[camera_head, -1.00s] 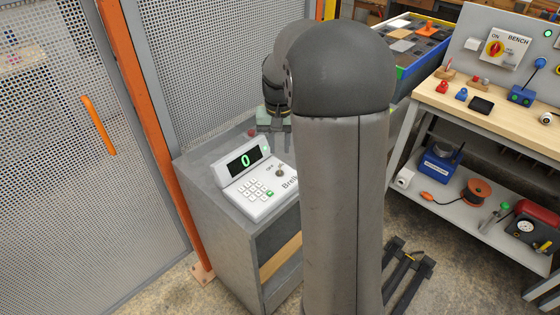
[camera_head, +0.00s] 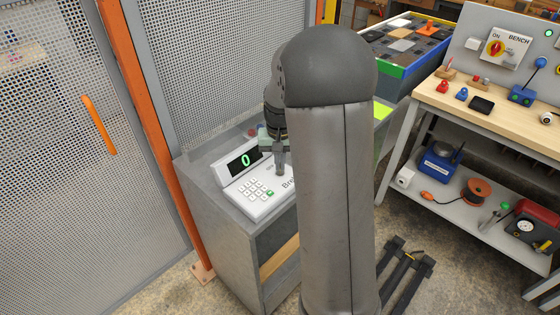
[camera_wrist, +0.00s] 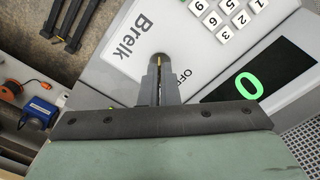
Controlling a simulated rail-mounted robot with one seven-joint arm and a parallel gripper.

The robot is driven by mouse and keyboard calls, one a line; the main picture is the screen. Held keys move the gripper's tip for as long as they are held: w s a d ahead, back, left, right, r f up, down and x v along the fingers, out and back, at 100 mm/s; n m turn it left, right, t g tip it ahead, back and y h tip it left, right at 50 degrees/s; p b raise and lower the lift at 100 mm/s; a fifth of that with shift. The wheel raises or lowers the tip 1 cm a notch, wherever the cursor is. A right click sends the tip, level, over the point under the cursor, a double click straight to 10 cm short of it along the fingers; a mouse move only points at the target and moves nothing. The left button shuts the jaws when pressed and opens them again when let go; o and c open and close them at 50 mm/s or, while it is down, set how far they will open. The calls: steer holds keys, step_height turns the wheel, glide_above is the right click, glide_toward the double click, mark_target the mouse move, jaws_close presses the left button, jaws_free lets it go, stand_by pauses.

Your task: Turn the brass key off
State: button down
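The brass key (camera_wrist: 159,62) shows as a thin gold strip between my fingertips in the wrist view. It is in the top panel of the white Brelk device (camera_head: 262,192), which sits on a grey cabinet. My gripper (camera_wrist: 159,80) points down at the key switch. Its two fingers are close together with the key between them, and they look shut on it. The word OFF is printed beside the switch; the ON label is hidden. In the head view my gripper (camera_head: 281,165) is over the panel, and the key is hidden by the fingers.
The device's display (camera_head: 244,160) shows a green 0, with a keypad (camera_head: 256,188) below it. A mesh fence with an orange post (camera_head: 150,120) stands to the left and behind. A workbench (camera_head: 500,105) with switches and small parts stands to the right.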

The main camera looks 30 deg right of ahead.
steer(key=shift+n, duration=0.4)
steer(key=n+b, duration=0.1)
steer(key=n, duration=0.2)
steer(key=shift+n, duration=2.5)
steer(key=c, duration=1.7)
jaws_free()
step_height(320, 180, up, 18)
steer(key=shift+f, duration=0.2)
